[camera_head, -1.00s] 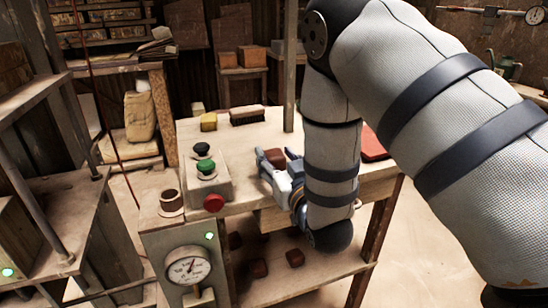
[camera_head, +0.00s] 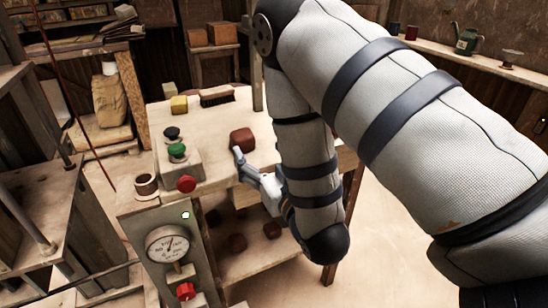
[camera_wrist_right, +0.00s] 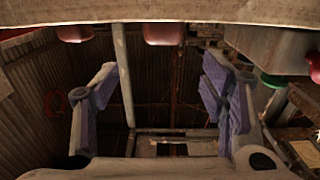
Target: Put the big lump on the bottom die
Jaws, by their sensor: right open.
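The big lump (camera_head: 242,140) is a reddish-brown rounded block sitting on the wooden table, near the front edge. My right gripper (camera_head: 247,160) is just on the near side of it, partly hidden by my right arm. In the right wrist view, which looks upside down, both fingers (camera_wrist_right: 160,82) are wide apart with nothing between them. A reddish block (camera_wrist_right: 163,33), probably the big lump, shows there against the tabletop strip, outside the jaws. I cannot make out the bottom die; a metal frame with posts (camera_head: 45,215) stands at the left. My left gripper is not seen.
A control box with black and green buttons (camera_head: 177,150) and a red button (camera_head: 186,184) stands left of the lump. A yellow block (camera_head: 179,104) and a brush (camera_head: 216,96) lie behind. Smaller lumps (camera_head: 237,242) lie on the lower shelf. A gauge panel (camera_head: 167,245) stands in front.

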